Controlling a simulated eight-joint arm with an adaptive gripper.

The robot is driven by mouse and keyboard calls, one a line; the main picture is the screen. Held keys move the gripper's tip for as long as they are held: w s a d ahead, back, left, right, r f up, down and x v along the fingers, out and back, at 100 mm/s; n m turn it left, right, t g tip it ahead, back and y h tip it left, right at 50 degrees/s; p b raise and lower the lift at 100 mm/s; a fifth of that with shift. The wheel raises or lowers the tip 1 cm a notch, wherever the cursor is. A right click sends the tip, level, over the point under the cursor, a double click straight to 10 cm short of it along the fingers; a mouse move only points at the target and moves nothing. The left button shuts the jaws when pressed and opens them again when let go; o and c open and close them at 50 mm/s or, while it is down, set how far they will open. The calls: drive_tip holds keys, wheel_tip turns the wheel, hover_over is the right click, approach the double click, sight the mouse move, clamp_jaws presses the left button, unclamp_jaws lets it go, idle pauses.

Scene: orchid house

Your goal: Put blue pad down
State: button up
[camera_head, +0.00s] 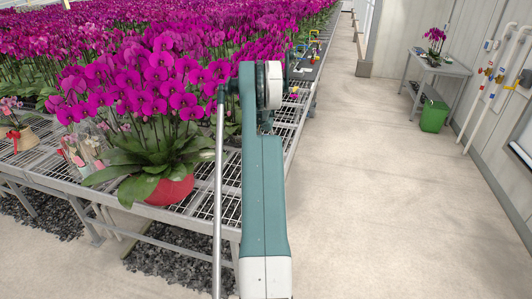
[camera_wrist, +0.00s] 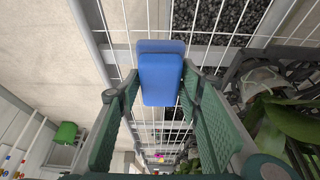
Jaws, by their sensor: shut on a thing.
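The blue pad (camera_wrist: 160,75) is a small block with rounded corners and shows in the wrist view, upper middle. My gripper (camera_wrist: 158,85) has its two green fingers on either side of the pad and is shut on it. The white wire mesh of the bench shows behind and around the pad. I cannot tell whether the pad touches the mesh or is held above it. In the head view my own arm stands in the middle, and neither the pad nor my gripper can be made out there.
A magenta orchid in a red pot (camera_head: 171,190) stands on the mesh bench (camera_head: 225,185) left of my arm. Many orchids fill the bench behind. Dark pots and leaves (camera_wrist: 275,120) lie close to the right finger. A side table (camera_head: 440,68) and green bin (camera_head: 433,116) stand far right; the aisle floor is clear.

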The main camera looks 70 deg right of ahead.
drive_tip(key=shift+f, duration=1.85)
drive_tip(key=shift+f+b, duration=0.45)
drive_tip(key=shift+f, duration=1.4)
drive_tip(key=shift+f, duration=0.2)
drive_tip(key=o, duration=1)
drive_tip(key=shift+r, duration=0.15)
drive_tip(key=shift+p+v, duration=0.7)
drive_tip(key=shift+v, duration=5.35)
